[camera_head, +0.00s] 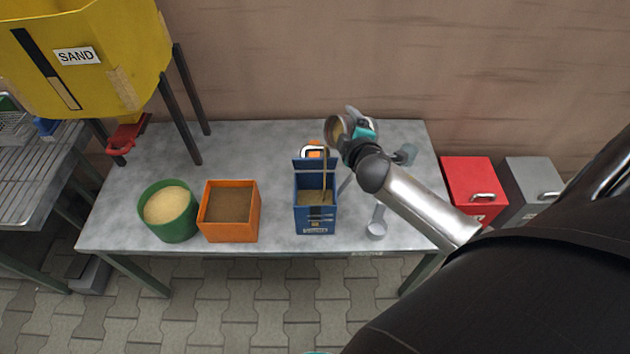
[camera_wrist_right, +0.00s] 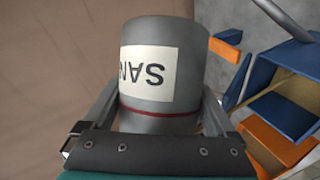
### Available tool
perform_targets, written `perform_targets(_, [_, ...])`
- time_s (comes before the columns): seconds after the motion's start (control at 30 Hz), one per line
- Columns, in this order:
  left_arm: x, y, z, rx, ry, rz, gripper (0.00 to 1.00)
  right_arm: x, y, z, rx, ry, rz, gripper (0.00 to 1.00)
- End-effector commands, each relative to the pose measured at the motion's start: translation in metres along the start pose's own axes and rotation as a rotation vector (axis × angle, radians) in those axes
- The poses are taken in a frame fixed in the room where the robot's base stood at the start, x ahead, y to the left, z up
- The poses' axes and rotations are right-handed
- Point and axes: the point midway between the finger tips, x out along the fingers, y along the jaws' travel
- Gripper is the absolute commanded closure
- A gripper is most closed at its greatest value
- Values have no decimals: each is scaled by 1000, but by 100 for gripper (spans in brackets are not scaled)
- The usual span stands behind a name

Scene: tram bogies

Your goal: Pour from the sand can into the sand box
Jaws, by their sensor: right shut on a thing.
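The grey sand can (camera_wrist_right: 165,65) shows in the right wrist view with an upside-down label, of which "SAN" is readable. My right gripper (camera_head: 352,126) is shut around it, a finger on each side. In the head view the sand can (camera_head: 336,128) is tipped, its round mouth facing left. A thin brown stream of sand (camera_head: 325,170) falls from it into the blue sand box (camera_head: 316,222). The sand box stands on the table with its lid (camera_head: 314,166) raised at the back, and sand shows inside. My left gripper is not in view.
On the metal table (camera_head: 270,140) stand a green tub (camera_head: 170,227) of pale sand and an orange box (camera_head: 231,232) of brown material. A metal scoop (camera_head: 376,228) lies right of the sand box. A yellow hopper (camera_head: 100,85) stands at left; red (camera_head: 468,175) and grey (camera_head: 530,175) bins at right.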

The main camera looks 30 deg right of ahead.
Motion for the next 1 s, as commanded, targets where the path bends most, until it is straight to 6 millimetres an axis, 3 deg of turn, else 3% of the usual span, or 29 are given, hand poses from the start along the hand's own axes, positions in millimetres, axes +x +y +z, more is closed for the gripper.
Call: perform_targets(1.0, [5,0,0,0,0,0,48,-2,4,-3,-72,-19,31,70])
